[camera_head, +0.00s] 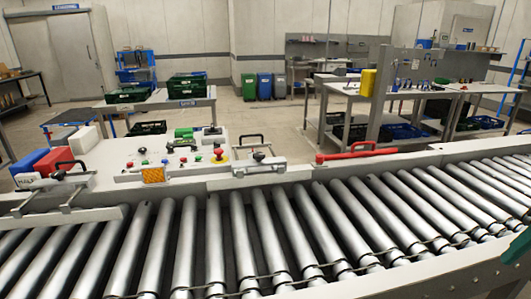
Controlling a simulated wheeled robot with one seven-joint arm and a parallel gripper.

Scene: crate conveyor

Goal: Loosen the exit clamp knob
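Two clamp-like fittings sit along the far rail of the roller conveyor (208,245). The left one (62,180) is a grey bracket with a dark knob and a bar over the rollers. The middle one (258,163) is a grey block with a black knob (258,156) on top and a black handle behind it. I cannot tell from the picture which one is the exit clamp, nor whether either knob is tight. A red bar handle (355,152) lies on the rail further right.
A white panel (120,150) behind the rail carries small coloured buttons and knobs. An orange reflector-like block (153,174) stands on the rail. Red and blue boxes (50,160) are at the left. The rollers are bare. Tables with green crates (187,87) stand behind.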

